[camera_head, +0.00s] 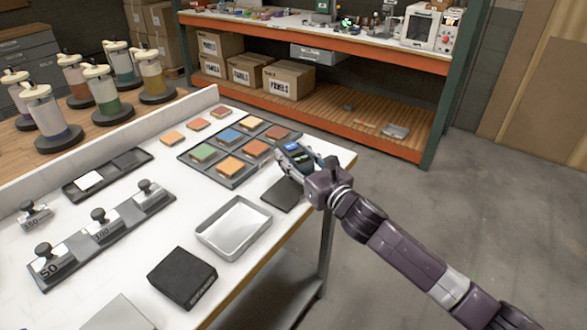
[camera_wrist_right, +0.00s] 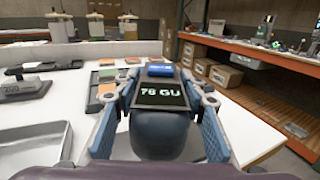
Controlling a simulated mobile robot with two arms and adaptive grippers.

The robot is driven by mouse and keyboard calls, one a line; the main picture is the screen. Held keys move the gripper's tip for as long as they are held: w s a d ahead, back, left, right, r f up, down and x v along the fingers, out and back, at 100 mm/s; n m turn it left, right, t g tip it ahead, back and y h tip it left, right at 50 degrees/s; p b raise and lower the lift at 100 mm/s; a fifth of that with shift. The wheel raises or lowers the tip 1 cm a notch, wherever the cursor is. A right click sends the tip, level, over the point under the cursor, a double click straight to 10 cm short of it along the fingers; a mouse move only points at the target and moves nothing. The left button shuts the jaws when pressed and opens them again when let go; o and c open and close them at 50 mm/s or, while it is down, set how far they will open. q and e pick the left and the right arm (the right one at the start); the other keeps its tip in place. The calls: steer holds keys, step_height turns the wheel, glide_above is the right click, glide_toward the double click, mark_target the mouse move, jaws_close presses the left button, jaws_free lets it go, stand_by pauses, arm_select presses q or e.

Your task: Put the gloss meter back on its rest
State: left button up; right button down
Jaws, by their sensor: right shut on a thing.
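The gloss meter (camera_head: 297,154) is a dark, rounded device with a blue part and a lit screen. In the right wrist view the gloss meter (camera_wrist_right: 160,120) stands between the fingers, and its screen reads 78 GU. My right gripper (camera_head: 303,161) is shut on it near the table's right edge, beside the swatch tray. The fingers (camera_wrist_right: 157,78) lie along both its sides. A flat dark pad (camera_head: 282,195) lies on the table just below the gripper in the head view; it may be the rest. Whether the meter touches anything beneath is hidden. My left gripper is out of view.
A dark tray of colored swatches (camera_head: 218,173) lies left of the gripper. A metal pan (camera_head: 264,211), a black block (camera_head: 182,278) and a weight rack (camera_head: 76,267) are nearer. A dark tray with a white tile (camera_head: 70,190) lies left. Colorant canisters (camera_head: 105,95) stand behind.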

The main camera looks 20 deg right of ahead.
steer(key=shift+f, duration=2)
steer(key=shift+f, duration=0.15)
steer(key=c, duration=1.2)
jaws_free()
steer(key=shift+b+v, duration=1.1)
steer(key=shift+v, duration=5)
